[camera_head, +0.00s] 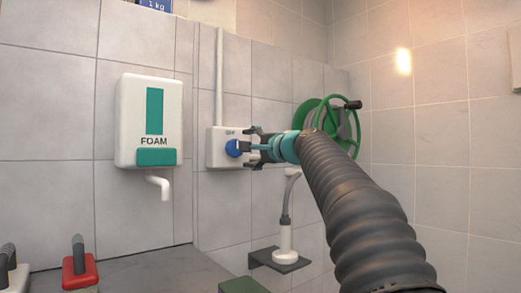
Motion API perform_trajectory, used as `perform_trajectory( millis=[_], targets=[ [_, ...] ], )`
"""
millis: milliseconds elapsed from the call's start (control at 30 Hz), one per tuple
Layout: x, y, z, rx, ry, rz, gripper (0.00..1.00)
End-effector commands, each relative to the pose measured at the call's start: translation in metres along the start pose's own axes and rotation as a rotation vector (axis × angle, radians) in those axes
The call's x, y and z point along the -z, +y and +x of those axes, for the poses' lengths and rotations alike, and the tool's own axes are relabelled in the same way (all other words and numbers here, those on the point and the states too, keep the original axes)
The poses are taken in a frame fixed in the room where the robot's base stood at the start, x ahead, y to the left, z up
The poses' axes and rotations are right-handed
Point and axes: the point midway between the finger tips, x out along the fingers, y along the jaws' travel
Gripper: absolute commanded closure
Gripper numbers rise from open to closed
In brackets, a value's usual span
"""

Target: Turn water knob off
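A round blue knob (233,148) sits on the front of a white wall box (215,149), under a small label too blurred to read for certain. A white pipe runs up the wall from the box. My gripper (247,147), dark with teal parts, reaches in from the right at the knob's right side. Its dark finger parts overlap the knob's right edge in this view. I cannot tell whether they touch or grip it. The knob's right edge is partly hidden.
A white foam dispenser (132,122) with a spout hangs left of the box. A green hose reel (348,128) is on the wall behind my arm.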

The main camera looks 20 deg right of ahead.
Motion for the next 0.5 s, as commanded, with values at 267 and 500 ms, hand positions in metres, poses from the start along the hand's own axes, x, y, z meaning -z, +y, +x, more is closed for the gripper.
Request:
perform_trajectory(
  millis=[267, 500],
  targets=[
    [0.000, 0.000, -0.042, -0.001, 0.001, 0.000, 0.20],
    [0.000, 0.001, -0.051, -0.001, -0.001, 0.000, 0.20]
  ],
)
